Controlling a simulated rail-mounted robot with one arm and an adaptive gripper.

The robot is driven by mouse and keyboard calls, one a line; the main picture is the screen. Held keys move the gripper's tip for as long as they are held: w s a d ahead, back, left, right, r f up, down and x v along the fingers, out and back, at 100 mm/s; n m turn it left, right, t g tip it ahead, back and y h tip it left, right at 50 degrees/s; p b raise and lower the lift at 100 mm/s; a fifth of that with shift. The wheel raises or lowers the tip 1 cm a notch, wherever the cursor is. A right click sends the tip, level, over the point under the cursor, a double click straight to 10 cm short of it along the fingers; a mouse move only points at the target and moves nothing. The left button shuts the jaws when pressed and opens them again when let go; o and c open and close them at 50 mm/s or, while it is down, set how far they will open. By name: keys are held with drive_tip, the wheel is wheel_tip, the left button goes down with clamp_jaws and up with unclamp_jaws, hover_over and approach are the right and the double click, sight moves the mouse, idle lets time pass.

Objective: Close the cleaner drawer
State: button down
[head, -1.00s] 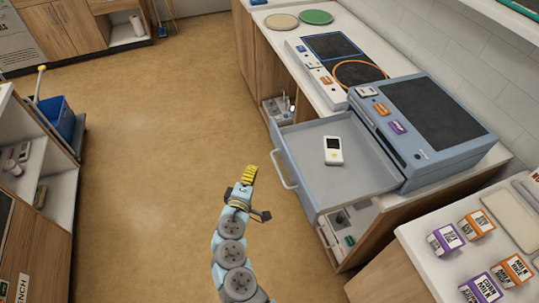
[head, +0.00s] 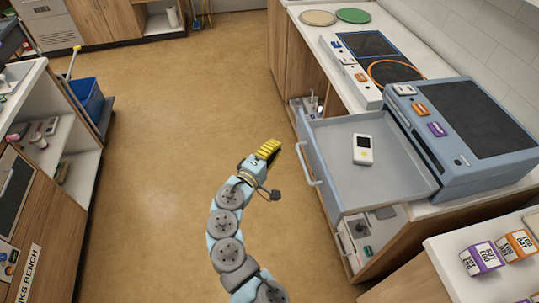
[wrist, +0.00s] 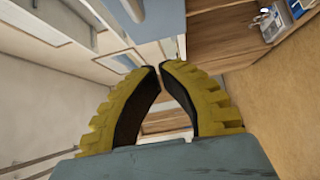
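The cleaner drawer (head: 385,175) is a blue-grey tray pulled out to the left from the blue-grey cleaner unit (head: 465,130) on the counter. A white device (head: 363,149) with a small dark screen lies in the drawer. The drawer's handle (head: 307,165) is on its left front. My gripper (head: 270,148) is left of the handle, apart from it, over the floor. In the wrist view my gripper's yellow fingers (wrist: 162,72) bend together, their tips nearly touching with nothing between them.
An open lower compartment (head: 372,232) is under the drawer. Cooktop panels (head: 372,60) and two round plates lie farther back on the counter. Several small cartons (head: 500,250) stand at front right. A blue bin (head: 85,97) is at left. The floor between is clear.

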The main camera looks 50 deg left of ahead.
sight(301, 130)
drive_tip(key=w, duration=0.7)
drive_tip(key=shift+d+b, duration=0.35)
drive_tip(key=shift+b, duration=0.05)
drive_tip(key=shift+w+d, duration=0.15)
drive_tip(key=shift+w, duration=0.2)
drive_tip(key=shift+w, duration=0.1)
